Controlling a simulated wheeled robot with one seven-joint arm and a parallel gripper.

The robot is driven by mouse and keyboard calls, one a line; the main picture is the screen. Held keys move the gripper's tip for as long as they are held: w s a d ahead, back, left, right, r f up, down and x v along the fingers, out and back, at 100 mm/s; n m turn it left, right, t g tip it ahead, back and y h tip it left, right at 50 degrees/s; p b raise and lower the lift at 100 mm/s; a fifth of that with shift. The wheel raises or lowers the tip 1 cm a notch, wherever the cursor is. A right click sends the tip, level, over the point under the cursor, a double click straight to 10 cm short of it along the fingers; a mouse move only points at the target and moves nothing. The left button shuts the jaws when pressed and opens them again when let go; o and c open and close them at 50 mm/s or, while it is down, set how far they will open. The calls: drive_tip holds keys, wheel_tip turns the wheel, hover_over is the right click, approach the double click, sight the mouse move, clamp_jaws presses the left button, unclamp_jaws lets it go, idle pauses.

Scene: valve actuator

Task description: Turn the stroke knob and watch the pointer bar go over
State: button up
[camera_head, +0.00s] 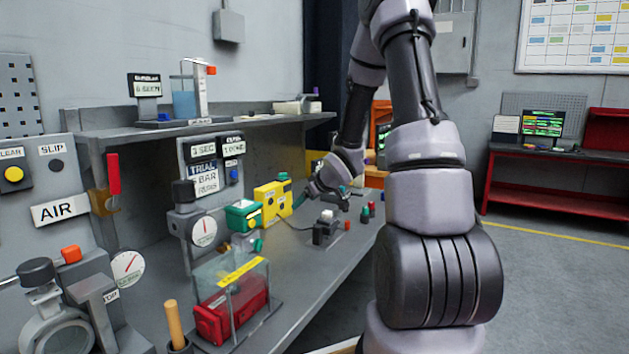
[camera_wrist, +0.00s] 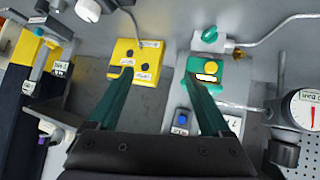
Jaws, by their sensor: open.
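A green unit (camera_head: 243,216) stands on the bench beside a yellow box (camera_head: 272,203). In the wrist view the green unit (camera_wrist: 207,69) has a window with a yellow bar, and a green oval knob (camera_wrist: 210,35) sits close by. The small labels are unreadable, so I cannot tell which knob is the stroke knob or whether the yellow bar is the pointer bar. My gripper (camera_wrist: 158,76) is open and empty. Its left finger overlaps the yellow box (camera_wrist: 136,61) and its right finger overlaps the green unit; I cannot tell whether they touch. It also shows in the head view (camera_head: 303,200).
A round gauge (camera_wrist: 300,108) and a blue button (camera_wrist: 182,118) lie right of and below the green unit. A clear cover over a red block (camera_head: 232,308) stands nearer on the bench. A shelf (camera_head: 200,126) overhangs the bench. Thin pipes run near the knob.

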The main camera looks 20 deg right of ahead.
drive_tip(key=s+d+r+m+h, duration=0.1)
drive_tip(key=s+r+m+h, duration=0.1)
drive_tip(key=r, duration=0.5)
drive_tip(key=shift+s+d+r, duration=0.15)
drive_tip(key=shift+s+r, duration=0.1)
drive_tip(key=shift+s, duration=0.6)
